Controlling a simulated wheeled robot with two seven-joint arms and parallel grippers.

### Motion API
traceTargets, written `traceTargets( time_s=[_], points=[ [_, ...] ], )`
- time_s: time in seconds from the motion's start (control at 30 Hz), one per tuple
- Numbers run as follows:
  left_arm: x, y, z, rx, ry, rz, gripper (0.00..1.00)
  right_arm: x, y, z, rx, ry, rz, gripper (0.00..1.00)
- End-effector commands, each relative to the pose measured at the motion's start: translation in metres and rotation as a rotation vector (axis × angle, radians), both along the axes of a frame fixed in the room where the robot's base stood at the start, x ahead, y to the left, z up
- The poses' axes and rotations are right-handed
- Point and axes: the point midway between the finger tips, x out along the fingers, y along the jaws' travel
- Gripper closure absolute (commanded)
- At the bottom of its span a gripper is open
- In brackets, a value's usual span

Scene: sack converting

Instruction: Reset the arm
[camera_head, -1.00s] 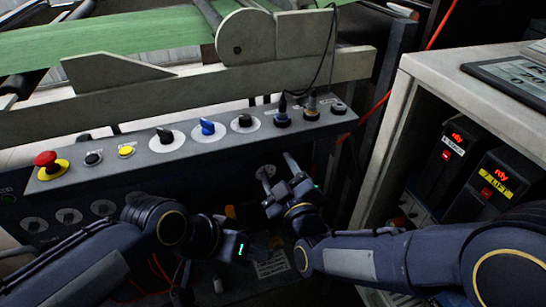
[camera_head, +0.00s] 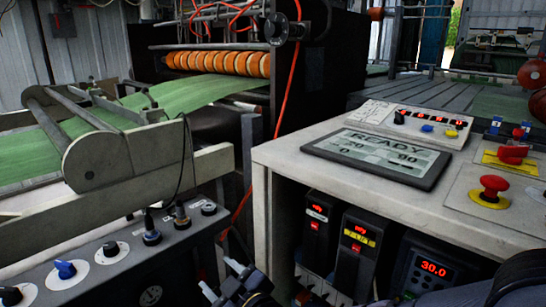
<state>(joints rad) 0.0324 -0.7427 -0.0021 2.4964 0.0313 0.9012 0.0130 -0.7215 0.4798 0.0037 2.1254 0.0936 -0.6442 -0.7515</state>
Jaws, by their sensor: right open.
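My right gripper (camera_head: 222,279) shows at the bottom edge, in front of the dark control panel (camera_head: 120,275). Its two fingers are apart with nothing between them. Part of my right arm (camera_head: 520,278) shows at the bottom right corner; the links between are mostly cut off by the frame. My left arm and left gripper are not in view.
The panel carries a blue knob (camera_head: 65,269) and several black knobs. A white cabinet (camera_head: 262,160) at the right bears a READY screen (camera_head: 378,157) and a red emergency button (camera_head: 494,186). Green web (camera_head: 205,92) runs to orange rollers (camera_head: 205,62). An orange cable (camera_head: 286,85) hangs between.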

Motion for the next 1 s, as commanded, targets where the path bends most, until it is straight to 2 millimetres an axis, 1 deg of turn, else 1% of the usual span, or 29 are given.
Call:
traceTargets(
  time_s=[0.03, 0.07, 0.1, 0.17, 0.2, 0.27, 0.3, 0.37, 0.4, 0.5, 0.6, 0.7, 0.87, 0.9, 0.93, 1.0],
  points=[
    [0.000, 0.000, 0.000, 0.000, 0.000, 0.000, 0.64, 0.007, -0.039, 0.009, 0.023, 0.079, -0.053, 0.48],
    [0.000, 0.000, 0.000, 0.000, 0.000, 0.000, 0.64, 0.008, -0.059, 0.009, 0.032, 0.136, -0.079, 0.48],
    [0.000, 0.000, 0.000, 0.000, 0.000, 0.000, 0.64, 0.006, -0.086, 0.009, 0.045, 0.209, -0.114, 0.48],
    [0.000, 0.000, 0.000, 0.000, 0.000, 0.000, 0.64, -0.001, -0.125, 0.008, 0.067, 0.320, -0.171, 0.48],
    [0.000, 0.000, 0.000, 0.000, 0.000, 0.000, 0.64, -0.008, -0.150, 0.006, 0.085, 0.392, -0.212, 0.48],
    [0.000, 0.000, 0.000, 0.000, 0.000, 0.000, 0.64, -0.024, -0.186, 0.001, 0.111, 0.500, -0.274, 0.48],
    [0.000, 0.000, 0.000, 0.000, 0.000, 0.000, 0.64, -0.037, -0.208, -0.003, 0.130, 0.571, -0.318, 0.48],
    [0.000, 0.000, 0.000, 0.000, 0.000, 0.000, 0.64, -0.059, -0.237, -0.009, 0.160, 0.671, -0.382, 0.48],
    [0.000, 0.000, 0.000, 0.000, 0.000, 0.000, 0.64, -0.073, -0.253, -0.014, 0.179, 0.732, -0.424, 0.48],
    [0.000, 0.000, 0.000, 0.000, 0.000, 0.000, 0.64, -0.107, -0.281, -0.024, 0.222, 0.859, -0.513, 0.48],
    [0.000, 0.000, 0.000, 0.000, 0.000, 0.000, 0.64, -0.138, -0.301, -0.034, 0.260, 0.961, -0.590, 0.48],
    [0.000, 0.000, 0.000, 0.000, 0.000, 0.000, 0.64, -0.166, -0.314, -0.043, 0.296, 1.048, -0.662, 0.48],
    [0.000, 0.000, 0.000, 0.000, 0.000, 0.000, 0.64, -0.208, -0.327, -0.056, 0.351, 1.173, -0.770, 0.48],
    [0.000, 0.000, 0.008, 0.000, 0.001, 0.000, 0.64, -0.215, -0.329, -0.051, 0.358, 1.195, -0.787, 0.48],
    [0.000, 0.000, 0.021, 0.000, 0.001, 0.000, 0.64, -0.213, -0.328, -0.037, 0.353, 1.194, -0.779, 0.48],
    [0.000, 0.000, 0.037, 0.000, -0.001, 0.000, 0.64, -0.212, -0.327, -0.022, 0.352, 1.193, -0.777, 0.48]
  ],
)
